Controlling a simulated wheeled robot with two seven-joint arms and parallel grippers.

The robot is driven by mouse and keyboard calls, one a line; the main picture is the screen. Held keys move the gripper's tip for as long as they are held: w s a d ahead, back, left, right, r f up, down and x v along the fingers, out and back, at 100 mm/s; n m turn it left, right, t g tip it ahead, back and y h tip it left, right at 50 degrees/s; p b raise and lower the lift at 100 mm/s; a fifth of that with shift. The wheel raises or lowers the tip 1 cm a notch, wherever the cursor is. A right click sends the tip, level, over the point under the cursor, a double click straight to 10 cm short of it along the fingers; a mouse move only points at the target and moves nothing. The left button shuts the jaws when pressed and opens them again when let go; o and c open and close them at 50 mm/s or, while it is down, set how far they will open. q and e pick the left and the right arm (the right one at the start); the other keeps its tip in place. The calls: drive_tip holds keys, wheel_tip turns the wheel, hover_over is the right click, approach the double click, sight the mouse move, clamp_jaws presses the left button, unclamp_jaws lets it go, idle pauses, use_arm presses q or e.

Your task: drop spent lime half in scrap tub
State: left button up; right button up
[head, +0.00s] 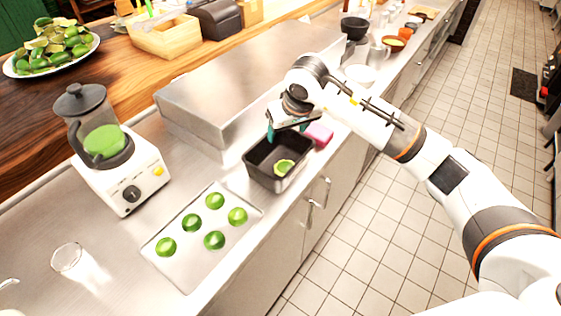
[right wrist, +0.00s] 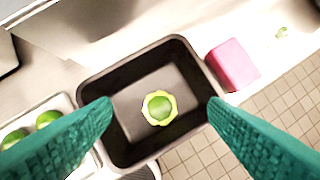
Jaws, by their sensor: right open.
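A black scrap tub (head: 262,172) stands on the steel counter near its front edge. A spent lime half (head: 284,167) lies inside the tub. In the right wrist view the lime half (right wrist: 159,108) shows a green middle with a yellow-green rim, below and between my fingers, and the dark tub (right wrist: 122,145) surrounds it. My right gripper (head: 287,131) is above the far part of the tub. Its teal fingers (right wrist: 160,110) are wide apart with nothing between them at their height. My left gripper is not in view.
A pink sponge block (head: 319,134) stands just beyond the tub, close to it. A metal tray (head: 185,262) with several green limes lies left of the tub. A blender (head: 112,150) stands further left, and a clear glass (head: 67,257) is at the near left. A raised steel box (head: 215,105) stands behind.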

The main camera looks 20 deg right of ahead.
drive_tip(key=b+v, duration=0.2)
drive_tip(key=v, duration=1)
